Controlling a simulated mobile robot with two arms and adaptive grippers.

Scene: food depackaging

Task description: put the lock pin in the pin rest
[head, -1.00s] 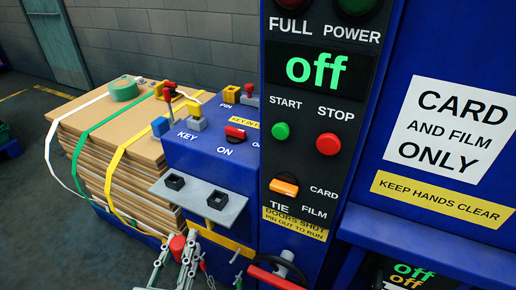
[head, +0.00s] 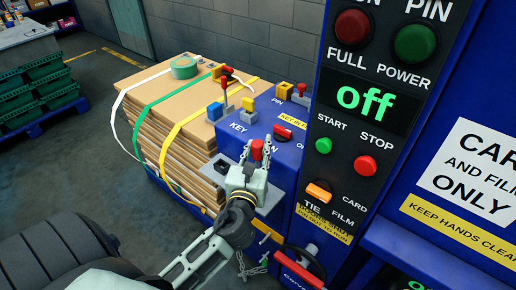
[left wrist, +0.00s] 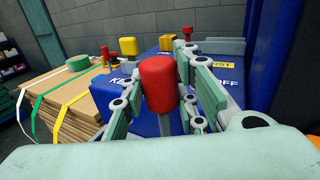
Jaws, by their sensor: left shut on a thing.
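My left gripper (head: 258,142) is shut on the lock pin (head: 256,150), which has a red cylindrical head. The gripper holds it above the grey shelf (head: 270,199) on the side of the blue machine. In the left wrist view the red head (left wrist: 158,83) stands upright between the fingers, with part of a grey shank below it. A black square socket (head: 222,165) shows at the shelf's left end; my gripper covers the middle of the shelf. I cannot tell for sure which fixture is the pin rest. My right gripper is not in view.
A strapped cardboard stack (head: 150,100) stands left. The control column (head: 345,140) reads "off". A red handle (head: 300,262) is below.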

